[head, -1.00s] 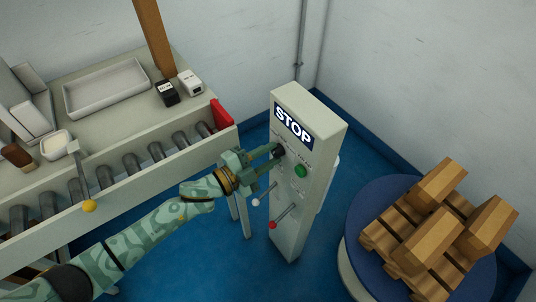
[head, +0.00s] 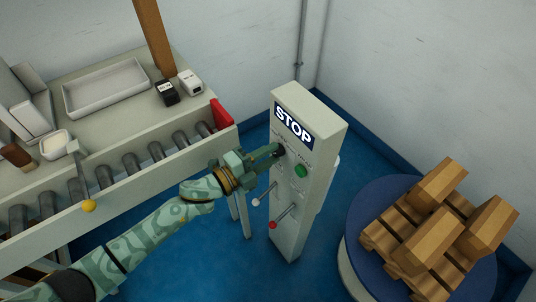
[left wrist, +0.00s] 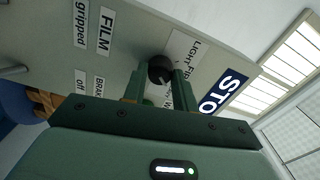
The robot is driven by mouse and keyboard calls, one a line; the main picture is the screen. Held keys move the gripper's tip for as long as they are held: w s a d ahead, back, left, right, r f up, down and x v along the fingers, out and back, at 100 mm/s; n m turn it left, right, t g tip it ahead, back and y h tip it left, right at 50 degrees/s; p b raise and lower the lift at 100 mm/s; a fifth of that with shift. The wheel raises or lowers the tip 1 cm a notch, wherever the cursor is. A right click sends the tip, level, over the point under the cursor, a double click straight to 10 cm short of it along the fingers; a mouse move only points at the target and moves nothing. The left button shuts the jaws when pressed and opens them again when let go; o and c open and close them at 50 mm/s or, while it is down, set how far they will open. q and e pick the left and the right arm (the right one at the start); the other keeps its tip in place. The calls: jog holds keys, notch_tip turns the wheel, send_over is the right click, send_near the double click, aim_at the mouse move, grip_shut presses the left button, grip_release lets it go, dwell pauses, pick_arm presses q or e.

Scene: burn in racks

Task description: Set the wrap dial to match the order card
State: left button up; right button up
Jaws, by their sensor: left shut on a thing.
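The black wrap dial (left wrist: 160,69) sits on the front of a pale control post (head: 310,115), just below the STOP sign (head: 293,126). My left gripper (head: 275,151) reaches the dial from the left. In the left wrist view its two green fingers (left wrist: 160,85) are shut on the dial, one on each side. A label (left wrist: 184,52) beside the dial reads "Light" and part of a second word; the fingers hide other lettering. The dial's pointer cannot be made out. I cannot identify an order card. My right gripper is not in view.
A green button (head: 301,171) and two levers, white-tipped (head: 256,202) and red-tipped (head: 272,225), are on the post near my gripper. A roller conveyor (head: 130,160) stands left. A blue turntable (head: 365,205) with stacked wooden pieces (head: 440,235) stands right.

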pick_arm(q)
jog(key=shift+f, duration=0.1)
jog(key=o, duration=1)
jog(key=p+v, duration=0.3)
jog(key=v, duration=1.3)
jog(key=shift+s+a, duration=0.1)
jog(key=shift+a, duration=0.05)
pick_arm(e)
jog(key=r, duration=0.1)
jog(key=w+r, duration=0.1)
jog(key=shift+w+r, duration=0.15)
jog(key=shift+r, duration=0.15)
